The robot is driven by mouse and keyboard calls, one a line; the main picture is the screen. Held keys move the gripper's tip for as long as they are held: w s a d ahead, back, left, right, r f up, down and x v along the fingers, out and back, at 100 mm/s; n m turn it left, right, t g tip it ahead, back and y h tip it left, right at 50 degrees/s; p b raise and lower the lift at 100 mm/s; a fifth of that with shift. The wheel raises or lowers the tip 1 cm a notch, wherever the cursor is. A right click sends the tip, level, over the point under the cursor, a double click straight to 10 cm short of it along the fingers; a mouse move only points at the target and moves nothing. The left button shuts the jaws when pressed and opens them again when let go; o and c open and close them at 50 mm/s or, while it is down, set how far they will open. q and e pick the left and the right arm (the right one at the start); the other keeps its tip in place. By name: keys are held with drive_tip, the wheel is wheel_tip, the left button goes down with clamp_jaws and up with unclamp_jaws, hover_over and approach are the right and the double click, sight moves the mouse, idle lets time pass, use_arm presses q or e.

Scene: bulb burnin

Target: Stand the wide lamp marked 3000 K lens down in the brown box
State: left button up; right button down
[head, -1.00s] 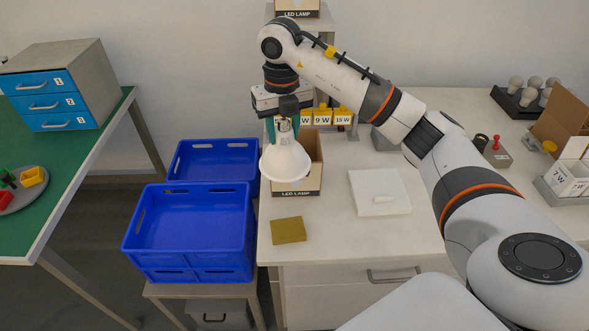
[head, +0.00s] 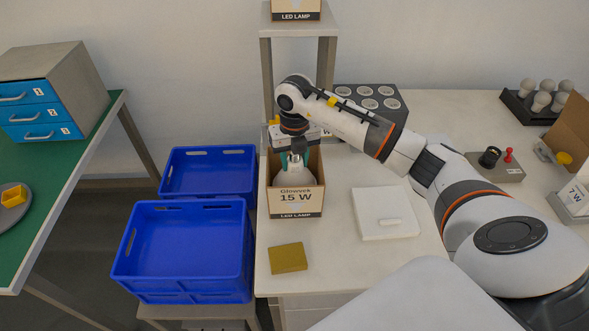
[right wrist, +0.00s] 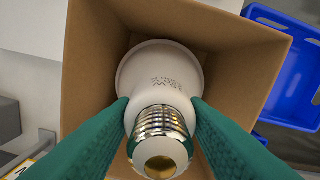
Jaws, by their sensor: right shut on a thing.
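The wide white lamp (right wrist: 160,75) is lens down inside the open brown box (right wrist: 95,70) in the right wrist view, with its metal screw base toward the camera. Its printed marking is small and I cannot read it surely. My right gripper (right wrist: 161,112) is shut on the lamp around the neck by the screw base. In the head view the lamp (head: 293,176) shows between the walls of the brown box (head: 296,203), labelled Glowsek 15 W LED LAMP. I cannot tell whether the lens touches the box floor. My left gripper is not in view.
Blue crates (head: 184,250) stand left of the bench. An olive sponge-like block (head: 288,258) and a white pad (head: 374,228) with a small white piece lie in front. A dark tray of round pockets (head: 385,92) is behind my arm. A shelf post (head: 268,75) stands behind the box.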

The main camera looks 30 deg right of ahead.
sight(294, 173)
drive_tip(key=shift+f, duration=0.6)
drive_tip(key=shift+s+a+f, duration=0.1)
drive_tip(key=shift+f, duration=0.25)
wheel_tip(294, 173, down, 2)
drive_tip(key=shift+f+p, duration=0.2)
drive_tip(key=shift+p, duration=0.2)
drive_tip(key=shift+f, duration=0.35)
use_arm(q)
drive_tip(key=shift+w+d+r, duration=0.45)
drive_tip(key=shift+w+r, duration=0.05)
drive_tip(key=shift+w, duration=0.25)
use_arm(e)
drive_tip(key=c, duration=0.8)
unclamp_jaws()
drive_tip(key=shift+f, duration=0.1)
drive_tip(key=shift+c, duration=0.2)
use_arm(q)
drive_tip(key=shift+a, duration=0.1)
